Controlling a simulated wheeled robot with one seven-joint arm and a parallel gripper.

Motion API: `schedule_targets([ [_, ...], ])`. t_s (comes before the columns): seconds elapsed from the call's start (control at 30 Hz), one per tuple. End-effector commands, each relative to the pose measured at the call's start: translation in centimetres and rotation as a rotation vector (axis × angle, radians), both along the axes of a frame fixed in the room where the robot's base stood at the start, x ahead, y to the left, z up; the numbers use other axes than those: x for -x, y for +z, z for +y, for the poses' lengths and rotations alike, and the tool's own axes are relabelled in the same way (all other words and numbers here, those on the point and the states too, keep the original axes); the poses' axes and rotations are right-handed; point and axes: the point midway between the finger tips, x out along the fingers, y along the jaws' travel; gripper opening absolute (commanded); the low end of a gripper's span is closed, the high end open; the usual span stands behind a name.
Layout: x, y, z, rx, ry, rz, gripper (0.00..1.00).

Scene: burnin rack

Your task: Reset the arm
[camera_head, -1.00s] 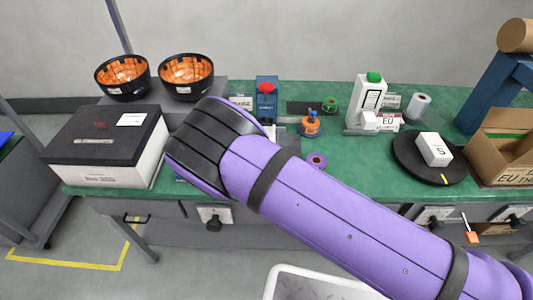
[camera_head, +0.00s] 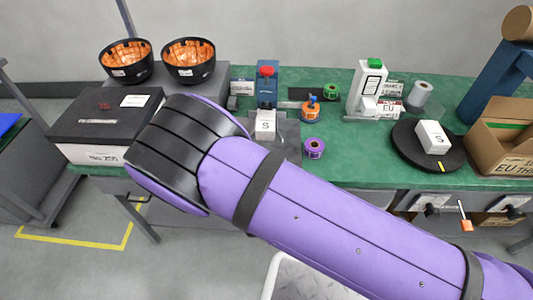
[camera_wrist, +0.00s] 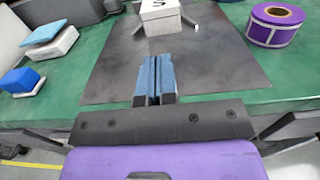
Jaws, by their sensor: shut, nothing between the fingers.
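My arm reaches from the lower right of the head view toward the bench's left half, and its dark end hides my gripper there. In the wrist view my gripper (camera_wrist: 155,88) has its two blue fingers together, with nothing between them. It is above the front part of a dark grey mat (camera_wrist: 205,65) on the green bench. A white box marked S (camera_wrist: 160,16) stands beyond the fingertips, apart from them. In the head view this box (camera_head: 265,124) is just past the end of my arm.
A purple label roll (camera_head: 314,148) is right of the mat. A black and white carton (camera_head: 100,124) and two bowls (camera_head: 188,60) stand left. A round black turntable (camera_head: 405,150) bears another white S box (camera_head: 432,136). An open cardboard box (camera_head: 510,160) is at the right.

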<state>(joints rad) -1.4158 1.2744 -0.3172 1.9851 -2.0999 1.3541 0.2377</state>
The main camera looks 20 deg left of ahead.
Motion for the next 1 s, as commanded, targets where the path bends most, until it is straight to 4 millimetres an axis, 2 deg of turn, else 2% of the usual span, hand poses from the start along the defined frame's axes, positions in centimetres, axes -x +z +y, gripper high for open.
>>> schedule_targets([
  [0.27,0.1,0.2,-0.2,-0.004,-0.008,0.0,0.0],
  [0.37,-0.8,1.5,-0.9,-0.029,-0.055,0.001,0.0],
  [0.47,-2.6,4.3,-2.5,-0.084,-0.159,0.005,0.0],
  [0.7,-7.2,12.7,-9.6,-0.273,-0.509,0.03,0.0],
  [0.9,-9.1,18.9,-16.4,-0.446,-0.789,0.059,0.0],
  [1.0,-9.4,21.6,-19.9,-0.536,-0.922,0.077,0.0],
])
